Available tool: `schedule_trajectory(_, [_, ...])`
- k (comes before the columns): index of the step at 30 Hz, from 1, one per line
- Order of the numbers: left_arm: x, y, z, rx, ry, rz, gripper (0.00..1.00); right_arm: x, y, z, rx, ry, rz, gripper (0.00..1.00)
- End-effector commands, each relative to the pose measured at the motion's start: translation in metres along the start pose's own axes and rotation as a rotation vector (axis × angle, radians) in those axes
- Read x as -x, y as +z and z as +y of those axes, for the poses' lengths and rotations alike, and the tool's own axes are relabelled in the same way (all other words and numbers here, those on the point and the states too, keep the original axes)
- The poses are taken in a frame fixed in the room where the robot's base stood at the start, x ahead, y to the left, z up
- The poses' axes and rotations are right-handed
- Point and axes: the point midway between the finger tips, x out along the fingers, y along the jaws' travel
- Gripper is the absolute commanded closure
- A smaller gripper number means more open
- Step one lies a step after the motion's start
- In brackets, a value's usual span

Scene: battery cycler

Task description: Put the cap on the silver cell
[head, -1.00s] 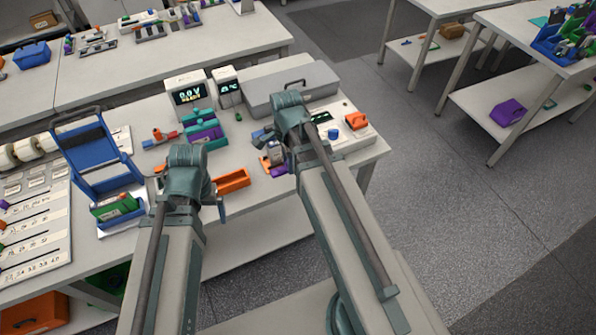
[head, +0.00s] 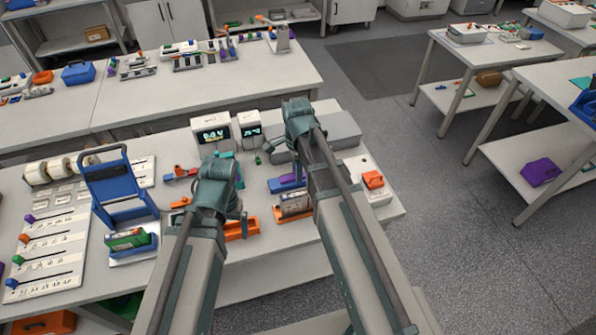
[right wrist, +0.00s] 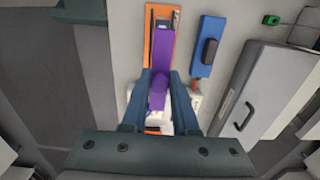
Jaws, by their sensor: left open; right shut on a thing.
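A silver-grey cell (head: 295,202) lies in an orange holder (head: 281,219) near the table's front edge. The holder also shows in the right wrist view (right wrist: 151,20), partly covered. My right gripper (right wrist: 158,92) is shut on a long purple piece (right wrist: 162,52), which I take to be the cap. It is above the orange holder and hides most of the cell in that view. My left gripper (head: 242,215) is open, left of the cell.
A blue holder (right wrist: 197,70) with a dark part lies beside the orange one. A grey box (right wrist: 251,95) with a handle stands behind. Another orange tray (head: 250,229) sits near my left gripper. A blue rack (head: 121,190) stands at left, and two display units (head: 213,134) at the back.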

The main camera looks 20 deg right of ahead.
Motion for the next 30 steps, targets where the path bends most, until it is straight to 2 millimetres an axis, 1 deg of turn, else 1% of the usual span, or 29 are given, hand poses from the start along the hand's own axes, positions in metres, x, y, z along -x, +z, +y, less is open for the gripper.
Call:
schedule_trajectory(1, [-0.006,0.0,0.001,-0.001,0.0,0.0,0.05,-0.006,0.0,0.0,0.0,0.0,0.0,1.0])
schedule_trajectory(19, [-0.06,-0.004,0.005,-0.012,-0.002,0.0,0.05,-0.06,0.0,0.0,0.0,0.0,0.0,1.0])
schedule_trajectory(24, [-0.068,-0.004,0.006,-0.012,-0.002,0.0,0.05,-0.068,0.0,0.0,0.0,0.0,0.0,1.0])
schedule_trajectory(30, [-0.068,-0.004,0.006,-0.012,-0.002,0.0,0.05,-0.068,0.0,0.0,0.0,0.0,0.0,1.0])
